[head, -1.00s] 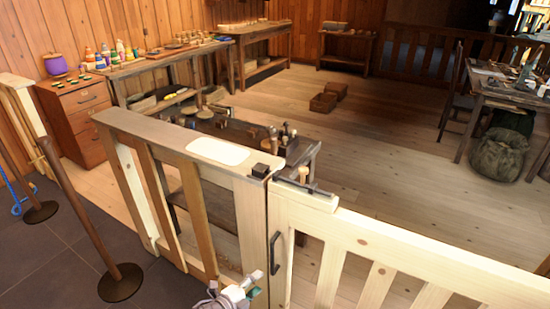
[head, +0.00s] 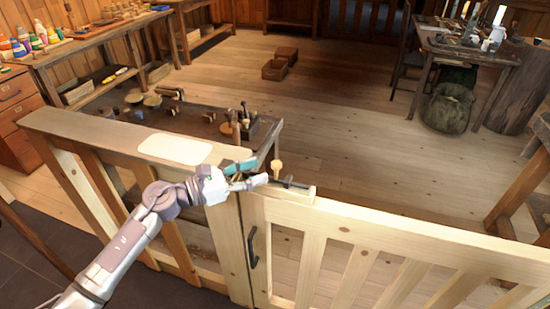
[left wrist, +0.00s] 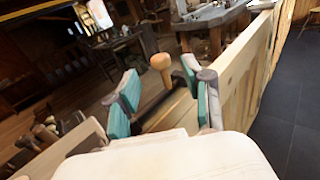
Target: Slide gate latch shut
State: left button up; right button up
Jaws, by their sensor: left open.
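The latch is a dark sliding bolt (head: 292,183) on top of the pale gate (head: 385,240), with a round wooden knob (head: 277,165) standing up from it. My left gripper (head: 257,173) is over the top where the fixed fence meets the gate, just left of the knob. In the left wrist view its teal-padded fingers (left wrist: 162,92) are open and empty, apart from each other, with the knob (left wrist: 161,64) showing upright in the gap beyond them. The gripper hides the fence-side end of the latch in the head view. My right gripper is out of view.
A black pull handle (head: 252,248) is on the gate's front. A low dark bench (head: 190,122) with tools stands behind the fence. The floor beyond the gate is largely open.

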aim_at(276, 162)
pick_arm(q)
jog(key=p+x, duration=0.1)
jog(key=x, duration=0.3)
jog(key=shift+w+d+r, duration=0.1)
jog(key=shift+w+d, duration=0.1)
jog(key=shift+d, duration=0.15)
jog(key=shift+w+d, duration=0.3)
jog(key=shift+d, duration=0.25)
jog(key=shift+w+d, duration=0.1)
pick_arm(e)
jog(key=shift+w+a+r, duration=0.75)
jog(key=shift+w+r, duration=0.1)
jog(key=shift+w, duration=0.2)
pick_arm(q)
jog(key=shift+c, duration=0.2)
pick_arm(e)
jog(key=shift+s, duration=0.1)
pick_arm(q)
jog(key=shift+c, duration=1.2)
jog(key=c, duration=0.6)
grip_shut()
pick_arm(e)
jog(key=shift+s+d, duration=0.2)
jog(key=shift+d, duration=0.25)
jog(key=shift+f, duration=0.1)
